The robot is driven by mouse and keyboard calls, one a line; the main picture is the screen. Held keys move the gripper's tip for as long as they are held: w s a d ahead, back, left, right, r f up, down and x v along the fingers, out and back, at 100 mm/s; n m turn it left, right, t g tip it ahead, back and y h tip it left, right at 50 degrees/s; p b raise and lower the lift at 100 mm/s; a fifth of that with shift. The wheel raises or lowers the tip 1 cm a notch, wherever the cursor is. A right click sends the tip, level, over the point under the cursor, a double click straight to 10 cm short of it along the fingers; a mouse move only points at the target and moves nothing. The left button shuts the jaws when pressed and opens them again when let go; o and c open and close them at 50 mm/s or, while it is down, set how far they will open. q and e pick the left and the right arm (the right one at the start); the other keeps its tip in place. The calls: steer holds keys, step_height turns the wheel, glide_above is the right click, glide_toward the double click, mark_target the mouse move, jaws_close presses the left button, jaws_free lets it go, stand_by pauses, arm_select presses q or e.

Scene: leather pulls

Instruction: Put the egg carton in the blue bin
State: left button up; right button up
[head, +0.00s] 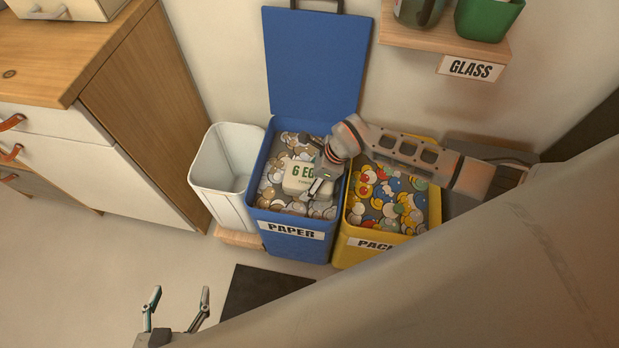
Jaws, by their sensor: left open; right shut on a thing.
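The egg carton (298,178) is a pale box with "6 EG" lettering showing. It is within the opening of the blue bin (290,246), which is labelled PAPER and full of crumpled grey and white pieces. My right gripper (322,185) is shut on the carton at its right side. The gripper hides part of the carton, and I cannot tell whether its underside touches the contents. The blue lid (315,62) stands raised behind the bin. My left gripper (178,306) is open and empty, low in the picture over the floor.
A yellow bin (351,248) with colourful contents stands right of the blue bin, below my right arm. An empty-looking white bin (222,172) stands on the left. A wooden cabinet (140,105) is further left. A shelf (432,40) labelled GLASS is above right.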

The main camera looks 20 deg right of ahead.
steer(key=o, duration=0.9)
steer(key=shift+f, duration=0.1)
steer(key=shift+o, duration=0.2)
